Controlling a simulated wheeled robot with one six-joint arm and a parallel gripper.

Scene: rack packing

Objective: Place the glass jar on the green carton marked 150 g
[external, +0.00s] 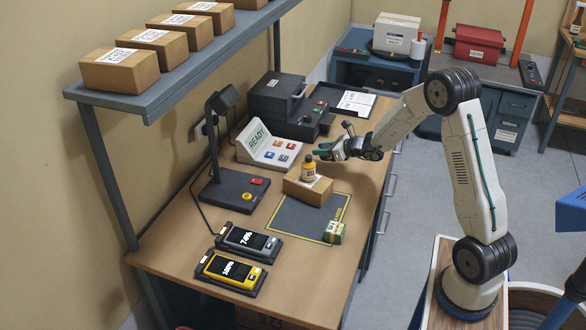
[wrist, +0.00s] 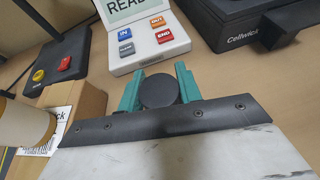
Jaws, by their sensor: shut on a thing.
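My gripper (external: 327,151) is above the workbench, beyond the brown box and in front of the READY console. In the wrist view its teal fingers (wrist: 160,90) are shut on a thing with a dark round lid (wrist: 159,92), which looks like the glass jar. The jar's body is hidden below the lid. The green carton (external: 334,232) stands at the near right corner of the dark mat, apart from my gripper, with its top clear. Its marking is too small to read. The carton is not visible in the wrist view.
The READY console (external: 268,149), a lamp (external: 222,145) and two handheld devices (external: 248,244) are on the bench (external: 178,225). The dark mat (external: 297,219) is mostly clear. A shelf (external: 150,105) overhangs the left.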

